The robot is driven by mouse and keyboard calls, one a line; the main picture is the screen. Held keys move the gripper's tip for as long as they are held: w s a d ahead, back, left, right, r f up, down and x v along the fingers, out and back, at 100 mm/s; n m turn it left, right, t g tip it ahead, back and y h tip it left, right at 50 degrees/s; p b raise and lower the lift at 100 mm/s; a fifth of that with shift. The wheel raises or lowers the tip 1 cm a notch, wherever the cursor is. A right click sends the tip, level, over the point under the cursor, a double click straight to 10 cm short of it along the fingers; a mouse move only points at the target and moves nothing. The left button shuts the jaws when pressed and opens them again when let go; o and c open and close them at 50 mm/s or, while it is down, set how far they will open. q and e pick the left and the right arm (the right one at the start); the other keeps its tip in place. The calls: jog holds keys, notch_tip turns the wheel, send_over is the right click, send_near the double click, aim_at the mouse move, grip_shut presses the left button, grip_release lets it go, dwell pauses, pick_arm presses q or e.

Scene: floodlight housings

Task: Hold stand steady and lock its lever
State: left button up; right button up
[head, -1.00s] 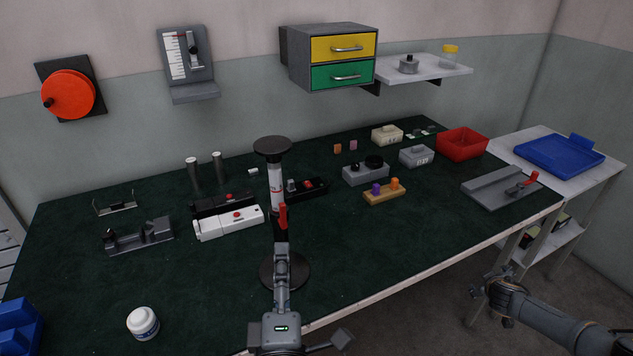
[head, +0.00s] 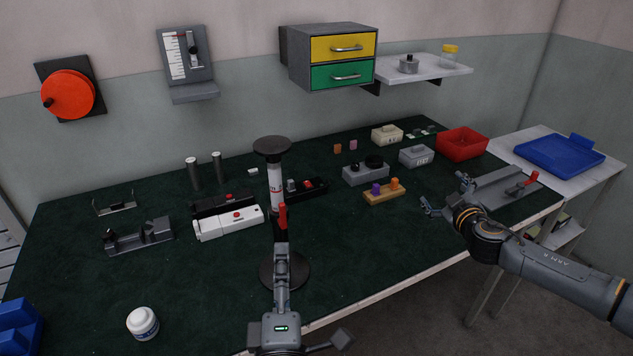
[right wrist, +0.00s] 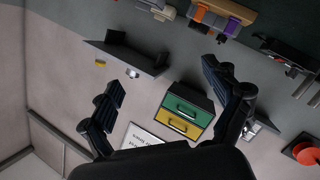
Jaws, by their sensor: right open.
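The stand has a round dark base (head: 301,271), a pale column with red markings (head: 275,187) and a dark disc top (head: 272,146). It stands upright near the table's front edge. Its red lever (head: 282,216) points upward on the near side of the column. My left gripper (head: 281,245) is in front of the column, just below the lever; its fingers are seen end-on, so I cannot tell whether they grip it. My right gripper (head: 445,194) is open and empty, over the right part of the table, well right of the stand. Its spread fingers show in the right wrist view (right wrist: 164,82).
Left of the stand are a white device (head: 228,223) and a grey fixture (head: 138,236). A wooden block with pegs (head: 384,193) lies between the stand and my right gripper. A grey plate with a red handle (head: 500,188) lies behind my right arm. Front table centre-right is clear.

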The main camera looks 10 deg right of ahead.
jog(key=s+a+r+y, duration=0.1)
jog(key=a+r, duration=0.1)
jog(key=a, duration=0.6)
jog(key=s+a+r+y, duration=0.2)
jog(key=a+r, duration=0.1)
jog(key=a, duration=0.5)
jog(key=m+y, duration=0.2)
jog(key=y, duration=0.4)
send_near(272, 144)
jog(key=x, duration=1)
jog(key=shift+f, duration=0.1)
jog(key=shift+c, duration=0.2)
jog(key=c, duration=1.4)
jog(key=o, duration=1.1)
jog(key=c, duration=1)
